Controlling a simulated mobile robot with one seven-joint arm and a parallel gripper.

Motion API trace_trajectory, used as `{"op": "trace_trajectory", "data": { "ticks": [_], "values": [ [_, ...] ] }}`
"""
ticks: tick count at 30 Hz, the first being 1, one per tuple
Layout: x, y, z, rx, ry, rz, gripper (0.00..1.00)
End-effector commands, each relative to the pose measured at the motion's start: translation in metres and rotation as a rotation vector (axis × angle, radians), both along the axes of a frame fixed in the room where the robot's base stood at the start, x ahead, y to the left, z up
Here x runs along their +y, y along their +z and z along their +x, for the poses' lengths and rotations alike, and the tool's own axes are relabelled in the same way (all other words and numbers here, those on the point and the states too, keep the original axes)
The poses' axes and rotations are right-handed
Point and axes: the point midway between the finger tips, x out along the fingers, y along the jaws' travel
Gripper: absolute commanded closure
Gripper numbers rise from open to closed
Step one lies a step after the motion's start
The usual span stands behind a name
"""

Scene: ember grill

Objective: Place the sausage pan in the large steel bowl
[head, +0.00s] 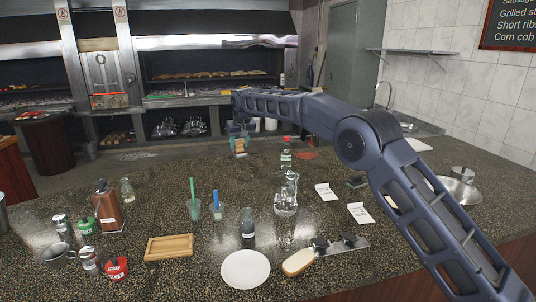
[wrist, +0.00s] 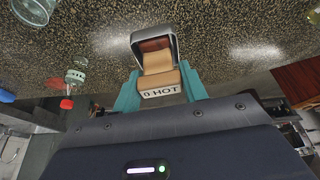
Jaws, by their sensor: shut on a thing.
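My gripper (head: 239,146) is out over the far side of the counter, with its teal fingers pointing down. The large steel bowl (head: 467,193) is at the right end of the counter, far from my gripper. My arm passes in front of the bowl's left side.
A red-capped bottle (head: 286,160) stands right of my gripper. A glass figure-like vessel (head: 286,196), a dark bottle (head: 247,226), a white plate (head: 246,269) and a wooden board (head: 169,247) stand nearer. Paper cards (head: 360,213) lie left of the bowl. A lidded pot (head: 463,173) is behind it.

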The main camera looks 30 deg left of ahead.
Motion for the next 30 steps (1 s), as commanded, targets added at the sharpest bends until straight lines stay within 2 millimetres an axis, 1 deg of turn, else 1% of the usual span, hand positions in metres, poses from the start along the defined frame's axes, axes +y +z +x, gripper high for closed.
{"op": "trace_trajectory", "data": {
  "ticks": [3, 8, 11, 14, 17, 21, 23, 24, 26, 30],
  "values": [
    [0.000, 0.005, 0.000, -0.001, 0.000, 0.001, 0.86],
    [-0.001, 0.005, 0.002, 0.000, -0.003, 0.000, 0.86],
    [-0.008, 0.005, 0.011, -0.001, -0.022, 0.000, 0.86],
    [-0.023, 0.006, 0.033, -0.001, -0.069, 0.001, 0.86],
    [-0.047, 0.006, 0.063, -0.001, -0.139, -0.001, 0.86],
    [-0.087, 0.006, 0.110, -0.001, -0.252, 0.001, 0.86],
    [-0.105, 0.007, 0.128, 0.000, -0.299, 0.000, 0.86],
    [-0.119, 0.007, 0.141, 0.000, -0.334, 0.000, 0.86],
    [-0.137, 0.007, 0.159, -0.001, -0.381, 0.001, 0.86],
    [-0.184, 0.008, 0.199, -0.001, -0.494, -0.001, 0.86]
  ]
}}
